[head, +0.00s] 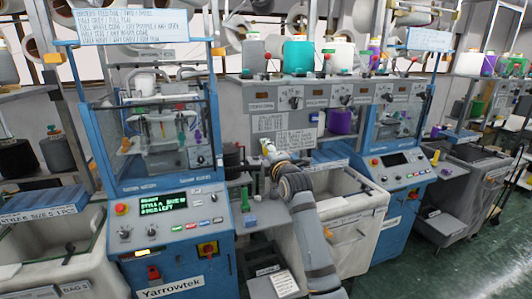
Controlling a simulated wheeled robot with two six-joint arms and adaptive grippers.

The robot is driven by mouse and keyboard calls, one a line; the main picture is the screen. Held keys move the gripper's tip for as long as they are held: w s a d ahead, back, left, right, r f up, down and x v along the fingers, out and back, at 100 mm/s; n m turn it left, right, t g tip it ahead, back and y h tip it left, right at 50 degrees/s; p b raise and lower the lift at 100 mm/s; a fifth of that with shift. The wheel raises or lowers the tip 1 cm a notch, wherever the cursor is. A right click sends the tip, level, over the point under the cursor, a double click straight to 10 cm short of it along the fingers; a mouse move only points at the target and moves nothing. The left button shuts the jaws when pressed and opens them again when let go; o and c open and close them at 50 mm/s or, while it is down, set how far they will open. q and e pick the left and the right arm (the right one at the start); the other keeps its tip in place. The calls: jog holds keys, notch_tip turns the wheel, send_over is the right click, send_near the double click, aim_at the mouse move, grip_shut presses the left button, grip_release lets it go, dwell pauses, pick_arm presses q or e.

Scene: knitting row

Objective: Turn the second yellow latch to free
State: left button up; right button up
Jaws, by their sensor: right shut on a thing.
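My right arm comes in from the bottom right, and its gripper (269,151) is between the left knitting machine and the panel with small knobs. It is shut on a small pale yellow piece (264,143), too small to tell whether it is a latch. I cannot make out which yellow part is the second latch. My left gripper is not in view.
A grey shelf (262,215) with a green upright piece (245,193) lies beside my right arm. A white bin (350,200) stands to its right, then a second blue machine (393,185). Yarn cones stand on the rack above. Green floor is clear at the lower right.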

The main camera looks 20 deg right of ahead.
jog(key=o, duration=1.1)
jog(key=shift+o, duration=0.2)
jog(key=s, duration=1.2)
jog(key=shift+d, duration=0.2)
